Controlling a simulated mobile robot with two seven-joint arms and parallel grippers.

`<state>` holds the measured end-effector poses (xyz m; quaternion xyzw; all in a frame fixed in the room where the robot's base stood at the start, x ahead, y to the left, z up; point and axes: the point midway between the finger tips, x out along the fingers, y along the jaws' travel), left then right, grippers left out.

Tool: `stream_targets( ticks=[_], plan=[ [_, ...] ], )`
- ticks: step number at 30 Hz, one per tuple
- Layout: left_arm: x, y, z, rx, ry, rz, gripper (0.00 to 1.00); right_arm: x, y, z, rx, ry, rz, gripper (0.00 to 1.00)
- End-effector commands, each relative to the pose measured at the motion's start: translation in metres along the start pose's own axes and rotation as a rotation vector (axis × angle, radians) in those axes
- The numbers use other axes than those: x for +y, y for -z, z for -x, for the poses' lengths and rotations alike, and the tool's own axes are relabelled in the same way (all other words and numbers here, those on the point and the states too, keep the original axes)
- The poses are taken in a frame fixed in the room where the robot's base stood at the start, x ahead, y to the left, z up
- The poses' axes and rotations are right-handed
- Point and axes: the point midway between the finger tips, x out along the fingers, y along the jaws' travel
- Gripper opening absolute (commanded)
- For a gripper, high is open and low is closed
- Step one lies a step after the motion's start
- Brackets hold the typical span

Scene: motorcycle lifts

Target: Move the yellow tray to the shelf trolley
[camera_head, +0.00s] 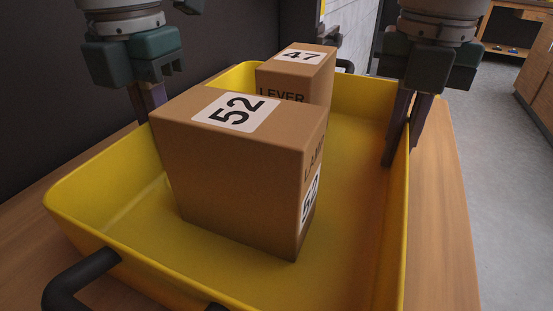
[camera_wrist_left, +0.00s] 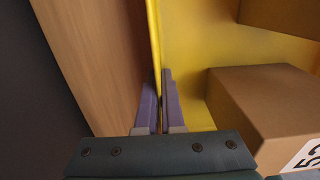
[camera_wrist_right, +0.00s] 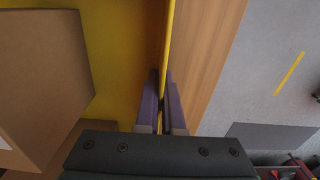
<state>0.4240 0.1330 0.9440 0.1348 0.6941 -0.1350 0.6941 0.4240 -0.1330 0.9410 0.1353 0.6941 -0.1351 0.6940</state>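The yellow tray (camera_head: 350,215) rests on a wooden surface and fills most of the head view. Two cardboard boxes stand in it, one marked 52 (camera_head: 235,180) in front and one marked 47 (camera_head: 320,72) behind. My right gripper (camera_head: 404,150) straddles the tray's right wall, one finger on each side. In the right wrist view its fingers (camera_wrist_right: 162,102) are closed in on the thin yellow wall. My left gripper (camera_wrist_left: 158,102) likewise pinches the left wall in the left wrist view. In the head view the front box hides its fingertips.
The wooden surface (camera_head: 440,230) shows in a strip right of the tray. Grey floor (camera_head: 495,140) lies open beyond it. A dark wall (camera_head: 45,80) runs close along the left. Wooden cabinets (camera_head: 540,75) stand at far right. A black handle (camera_head: 75,280) projects from the tray's near end.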

Motion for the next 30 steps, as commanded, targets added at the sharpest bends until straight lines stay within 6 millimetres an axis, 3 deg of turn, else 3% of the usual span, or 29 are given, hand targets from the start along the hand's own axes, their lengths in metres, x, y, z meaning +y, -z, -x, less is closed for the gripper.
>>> stream_targets(
  ticks=[30],
  plan=[
    [0.0007, -0.0005, 0.0077, -0.002, -0.001, 0.001, 0.00, -0.0005, -0.0007, 0.0075, -0.001, 0.000, -0.002, 0.00]
  ],
)
